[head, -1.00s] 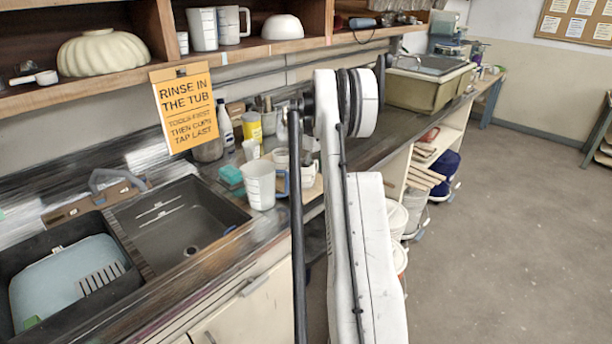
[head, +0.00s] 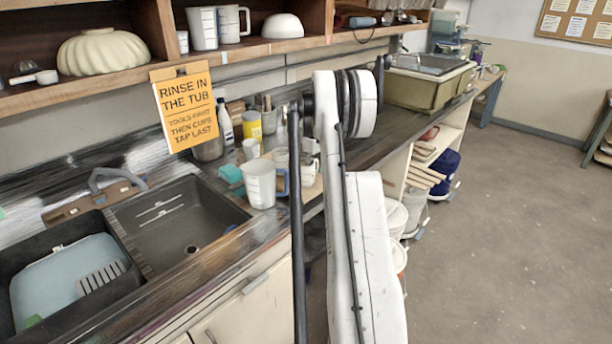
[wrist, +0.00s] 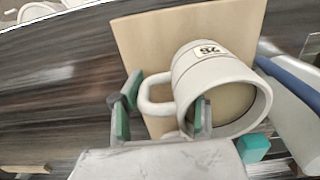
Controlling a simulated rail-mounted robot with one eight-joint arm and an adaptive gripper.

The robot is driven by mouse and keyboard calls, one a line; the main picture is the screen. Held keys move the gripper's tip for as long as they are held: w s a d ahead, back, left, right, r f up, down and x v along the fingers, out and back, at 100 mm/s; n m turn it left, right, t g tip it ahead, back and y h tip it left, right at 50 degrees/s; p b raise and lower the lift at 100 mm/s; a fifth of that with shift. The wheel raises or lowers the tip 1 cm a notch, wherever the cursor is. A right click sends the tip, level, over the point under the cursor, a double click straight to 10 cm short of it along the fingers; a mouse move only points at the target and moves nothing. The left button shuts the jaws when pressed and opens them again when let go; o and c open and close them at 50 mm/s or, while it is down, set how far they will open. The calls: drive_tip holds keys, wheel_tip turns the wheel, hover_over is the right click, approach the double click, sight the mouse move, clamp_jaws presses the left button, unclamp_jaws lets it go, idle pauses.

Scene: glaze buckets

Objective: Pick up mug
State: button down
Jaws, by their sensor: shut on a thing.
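A pale grey mug (wrist: 222,85) with a small label fills the middle of the wrist view. Its rim faces the camera and its handle points left. My gripper (wrist: 163,108) is shut on the mug, with one green-padded finger left of the handle and the other at the mug's wall. The exact contact is partly hidden. In the head view my arm covers most of this spot on the counter, so mug and gripper are not clear there.
A pale board (wrist: 140,40) lies beneath the mug. A white measuring jug (head: 260,184) with a blue handle stands close by, with a teal sponge (head: 231,173) near it. The sink (head: 180,222) is to the left. A shelf (head: 250,48) overhangs the counter.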

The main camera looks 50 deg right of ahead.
drive_tip(key=shift+d+r, duration=0.1)
idle(0.3)
drive_tip(key=shift+r+b, duration=0.65)
drive_tip(key=shift+r, duration=4.15)
drive_tip(key=shift+r, duration=0.1)
